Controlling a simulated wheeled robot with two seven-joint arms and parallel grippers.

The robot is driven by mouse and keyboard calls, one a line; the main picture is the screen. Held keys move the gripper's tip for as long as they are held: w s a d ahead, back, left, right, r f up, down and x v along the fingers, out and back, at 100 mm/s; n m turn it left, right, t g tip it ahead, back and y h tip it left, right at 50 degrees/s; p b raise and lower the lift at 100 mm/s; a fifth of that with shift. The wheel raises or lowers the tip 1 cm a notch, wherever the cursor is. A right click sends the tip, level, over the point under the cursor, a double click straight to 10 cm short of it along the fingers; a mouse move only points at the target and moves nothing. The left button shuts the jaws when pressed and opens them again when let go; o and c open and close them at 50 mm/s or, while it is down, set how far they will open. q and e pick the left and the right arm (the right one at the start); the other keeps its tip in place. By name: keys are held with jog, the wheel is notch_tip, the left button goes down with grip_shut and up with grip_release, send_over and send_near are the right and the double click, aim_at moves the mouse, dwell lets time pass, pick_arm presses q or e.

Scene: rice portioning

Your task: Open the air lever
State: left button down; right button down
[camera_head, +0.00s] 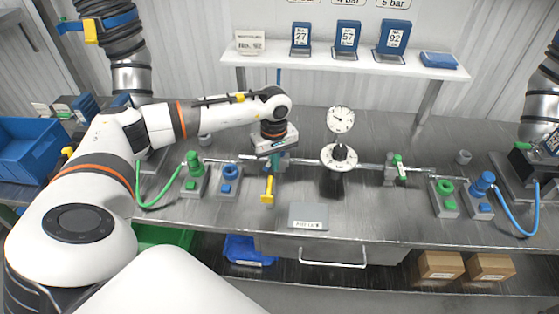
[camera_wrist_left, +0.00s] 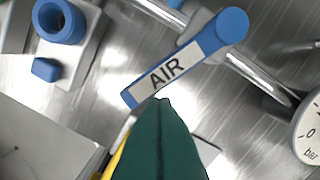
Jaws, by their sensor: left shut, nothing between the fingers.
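The blue air lever (camera_wrist_left: 150,80), with a white label reading AIR, lies diagonally in the left wrist view. Its round pivot end (camera_wrist_left: 234,24) is at the upper right, by the metal pipe. My left gripper shows there as green fingers pressed together, their tips (camera_wrist_left: 163,101) just beside the lever's lower edge. Whether they touch the lever I cannot tell. In the head view my left gripper (camera_head: 277,163) points down over the bench, left of the gauge, and mostly hides the lever.
A round pressure gauge (camera_head: 340,120) stands right of my left gripper. A yellow handle (camera_head: 268,187) hangs just in front. A blue ring socket (camera_head: 231,172) and a green plug (camera_head: 193,160) with hose stand to the left. A small sign plate (camera_head: 308,215) lies near the bench's front.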

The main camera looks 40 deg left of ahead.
pick_arm(q)
jog(key=shift+s+a+b, duration=0.15)
jog(key=shift+a, duration=0.4)
jog(key=shift+s+a+b, duration=0.15)
jog(key=shift+a, duration=0.35)
jog(key=shift+a+b, duration=0.4)
jog(key=shift+a, duration=0.75)
